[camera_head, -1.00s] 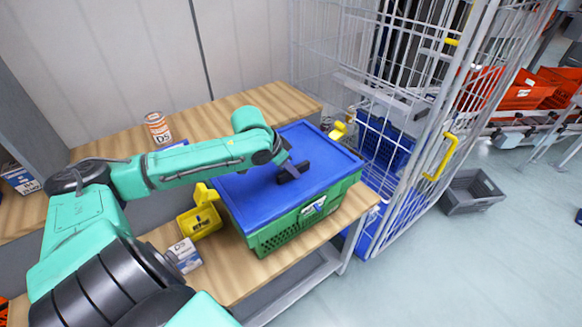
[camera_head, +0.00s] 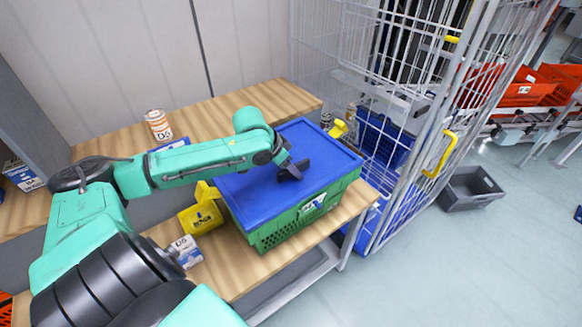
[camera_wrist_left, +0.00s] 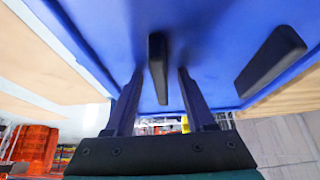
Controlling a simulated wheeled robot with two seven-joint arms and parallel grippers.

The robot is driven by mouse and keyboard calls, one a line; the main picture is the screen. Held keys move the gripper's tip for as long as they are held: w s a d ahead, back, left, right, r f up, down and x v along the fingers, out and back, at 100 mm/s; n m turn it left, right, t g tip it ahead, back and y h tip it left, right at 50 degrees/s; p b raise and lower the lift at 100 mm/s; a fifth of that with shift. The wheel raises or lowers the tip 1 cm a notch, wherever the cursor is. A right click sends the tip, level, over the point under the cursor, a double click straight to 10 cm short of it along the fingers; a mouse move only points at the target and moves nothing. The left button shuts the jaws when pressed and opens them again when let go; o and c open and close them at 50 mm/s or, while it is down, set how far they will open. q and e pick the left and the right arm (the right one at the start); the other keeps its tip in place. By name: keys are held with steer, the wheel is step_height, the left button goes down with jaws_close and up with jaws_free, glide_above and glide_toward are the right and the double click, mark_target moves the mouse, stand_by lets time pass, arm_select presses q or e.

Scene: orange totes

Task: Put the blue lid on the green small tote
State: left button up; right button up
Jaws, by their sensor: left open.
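The blue lid (camera_head: 270,190) lies over the top of the green small tote (camera_head: 300,219) and covers it, roughly in line with its rim. In the left wrist view the blue lid (camera_wrist_left: 215,30) fills the top, with a black bar (camera_wrist_left: 158,68) and a second black bar (camera_wrist_left: 271,62) at right. My left gripper (camera_head: 290,170) is at the middle of the lid. Its two fingers (camera_wrist_left: 160,95) are apart, one on each side of the first bar, with visible gaps. My right gripper is not in view. The tote's inside is hidden.
A yellow bin (camera_head: 201,215) and a small box (camera_head: 186,252) stand left of the tote on the wooden shelf (camera_head: 240,272). A wire cage (camera_head: 410,110) rises close at right. A grey crate (camera_head: 470,189) sits on the floor.

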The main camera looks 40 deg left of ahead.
arm_select(q)
steer(key=shift+p+v, duration=0.7)
steer(key=shift+v, duration=0.45)
steer(key=p+v, duration=0.3)
steer(key=v, duration=0.1)
steer(key=shift+r, duration=0.25)
steer(key=v, duration=0.7)
steer(key=shift+s+r+b, duration=0.25)
steer(key=shift+r+b, duration=0.05)
